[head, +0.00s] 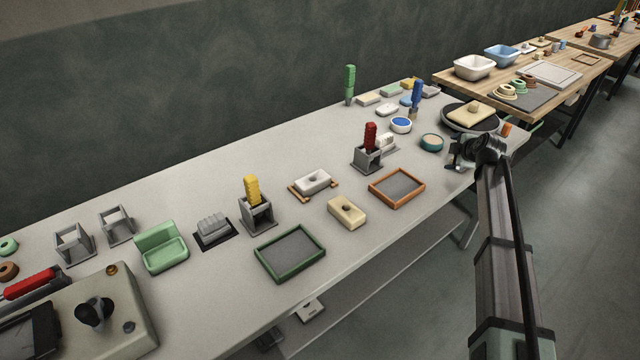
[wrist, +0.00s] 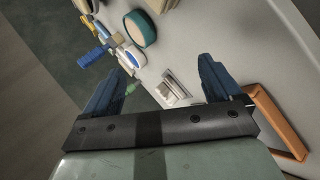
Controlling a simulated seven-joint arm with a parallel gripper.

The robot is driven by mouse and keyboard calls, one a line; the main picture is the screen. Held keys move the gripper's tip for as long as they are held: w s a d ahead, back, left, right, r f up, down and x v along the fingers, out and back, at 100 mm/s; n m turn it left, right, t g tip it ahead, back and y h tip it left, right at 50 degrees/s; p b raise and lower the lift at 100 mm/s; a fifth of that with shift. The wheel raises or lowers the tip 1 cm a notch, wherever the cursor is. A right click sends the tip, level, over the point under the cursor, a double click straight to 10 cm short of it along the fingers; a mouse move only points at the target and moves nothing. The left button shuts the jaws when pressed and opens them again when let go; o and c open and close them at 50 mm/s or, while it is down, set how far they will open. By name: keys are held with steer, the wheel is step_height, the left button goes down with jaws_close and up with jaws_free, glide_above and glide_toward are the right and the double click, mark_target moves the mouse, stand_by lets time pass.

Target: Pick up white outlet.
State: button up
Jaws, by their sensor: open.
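The white outlet (head: 387,142) lies on the grey table in the head view, just behind and to the right of the red-handled tool in its grey stand. In the wrist view the outlet (wrist: 179,88) shows a slotted face, between and beyond my two blue fingers. My gripper (head: 456,157) is at the table's right edge in the head view, to the right of the outlet and apart from it. In the wrist view my gripper (wrist: 162,70) is open with nothing between the fingers.
The red tool (head: 370,134) in its stand is close to the outlet. A teal dish (head: 432,142), a blue-and-white dish (head: 401,125) and an orange-framed tray (head: 397,202) lie around it. A white block (head: 312,181) sits on wooden strips farther left.

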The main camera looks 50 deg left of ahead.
steer(key=s+a+r+n+g+y, duration=0.15)
steer(key=s+a+r, duration=0.35)
steer(key=s+a, duration=0.6)
steer(key=n+g+h, duration=0.4)
steer(key=n+h, duration=0.4)
steer(key=h, duration=0.2)
glide_above(313, 179)
steer(key=d, duration=0.1)
steer(key=f, duration=0.9)
steer(key=s+f, duration=0.1)
steer(key=f, duration=0.3)
steer(key=shift+d+f, duration=0.15)
steer(key=shift+f, duration=0.05)
steer(key=c, duration=1.4)
